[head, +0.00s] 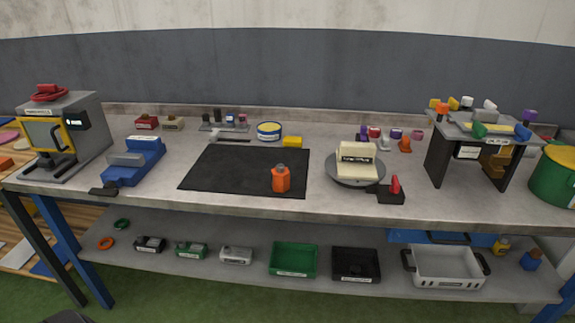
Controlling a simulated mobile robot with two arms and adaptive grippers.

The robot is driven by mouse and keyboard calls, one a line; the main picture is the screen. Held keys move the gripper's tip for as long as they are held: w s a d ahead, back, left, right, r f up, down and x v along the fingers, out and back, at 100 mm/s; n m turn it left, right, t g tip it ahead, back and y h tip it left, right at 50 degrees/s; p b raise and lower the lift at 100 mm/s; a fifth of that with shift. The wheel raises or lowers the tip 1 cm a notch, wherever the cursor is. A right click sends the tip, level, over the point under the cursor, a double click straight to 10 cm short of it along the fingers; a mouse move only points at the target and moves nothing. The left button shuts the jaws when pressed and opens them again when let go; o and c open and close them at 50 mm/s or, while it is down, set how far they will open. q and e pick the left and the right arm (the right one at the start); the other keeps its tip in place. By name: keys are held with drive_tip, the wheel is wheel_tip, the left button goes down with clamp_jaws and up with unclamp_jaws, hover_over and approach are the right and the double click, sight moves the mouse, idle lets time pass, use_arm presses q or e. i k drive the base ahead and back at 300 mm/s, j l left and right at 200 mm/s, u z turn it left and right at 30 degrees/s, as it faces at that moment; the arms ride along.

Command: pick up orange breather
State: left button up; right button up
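An orange block-like piece with a grey top (281,180) stands upright on the front right part of the black mat (225,170). A smaller orange piece (405,146) stands at the back right of the bench, near several purple and red pieces. Another small orange piece (441,107) is on the grey rack (450,128). I cannot tell from any readable label which orange piece is the breather. Neither of my grippers shows in the head view.
A turntable with a cream block (357,160) stands right of the mat, a red-levered switch (394,190) beside it. A blue vise-like tool (135,160) and a grey press (65,135) stand left. Bins, including a green tray (293,259), fill the lower shelf. The mat is mostly clear.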

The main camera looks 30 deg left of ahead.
sight(280, 175)
drive_tip(key=u, duration=1.1)
